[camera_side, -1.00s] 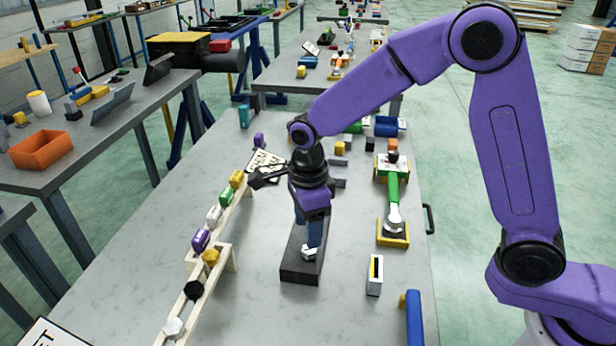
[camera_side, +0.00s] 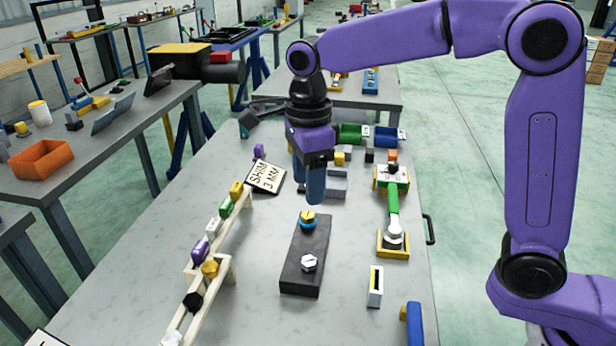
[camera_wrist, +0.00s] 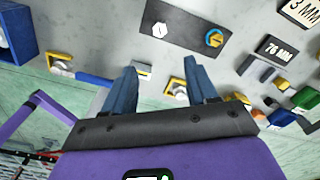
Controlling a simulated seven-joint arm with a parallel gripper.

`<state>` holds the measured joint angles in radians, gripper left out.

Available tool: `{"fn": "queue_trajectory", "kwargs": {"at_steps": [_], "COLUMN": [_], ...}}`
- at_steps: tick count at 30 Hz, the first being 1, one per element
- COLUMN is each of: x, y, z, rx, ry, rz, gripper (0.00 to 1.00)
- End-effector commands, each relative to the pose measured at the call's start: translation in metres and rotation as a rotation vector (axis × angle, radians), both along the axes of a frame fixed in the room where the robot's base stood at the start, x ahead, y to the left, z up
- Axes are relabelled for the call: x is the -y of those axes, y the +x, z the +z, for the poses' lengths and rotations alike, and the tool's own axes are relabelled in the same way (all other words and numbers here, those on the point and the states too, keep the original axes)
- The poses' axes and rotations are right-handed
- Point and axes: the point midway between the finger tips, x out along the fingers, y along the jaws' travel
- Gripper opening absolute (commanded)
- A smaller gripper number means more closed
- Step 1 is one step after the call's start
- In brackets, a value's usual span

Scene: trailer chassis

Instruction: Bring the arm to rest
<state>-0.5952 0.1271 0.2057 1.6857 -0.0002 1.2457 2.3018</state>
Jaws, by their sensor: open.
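My gripper (camera_side: 308,192) is raised above the bench, over the far end of a dark block (camera_side: 302,262). In the wrist view its two blue fingers (camera_wrist: 162,72) are apart, with nothing held between them. The block carries a white hexagonal piece (camera_side: 309,263) near its front end and a yellow piece on a blue ring (camera_side: 307,220) at its far end. Both also show on the block in the wrist view, the white piece (camera_wrist: 159,29) and the yellow-and-blue piece (camera_wrist: 214,38). The gripper is clear of them.
A wooden rack (camera_side: 224,268) of coloured pieces stands left of the block. A white slotted holder (camera_side: 375,287) stands at the front right. A "SHIM 3 MM" card (camera_side: 266,177) lies behind the rack.

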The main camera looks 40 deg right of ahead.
Motion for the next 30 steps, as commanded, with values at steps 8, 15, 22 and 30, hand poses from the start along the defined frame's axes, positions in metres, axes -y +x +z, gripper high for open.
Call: {"fn": "queue_trajectory", "kwargs": {"at_steps": [8, 15, 22, 30], "x": [0.0, 0.004, 0.019, 0.044], "y": [0.0, -0.009, -0.034, -0.071], "z": [0.0, -0.003, -0.009, -0.019], "rx": [0.0, 0.003, 0.006, 0.013], "ry": [0.0, 0.001, 0.0, -0.001], "rz": [0.002, 0.197, 0.611, 1.102], "gripper": [0.57, 0.57, 0.57, 0.57]}}
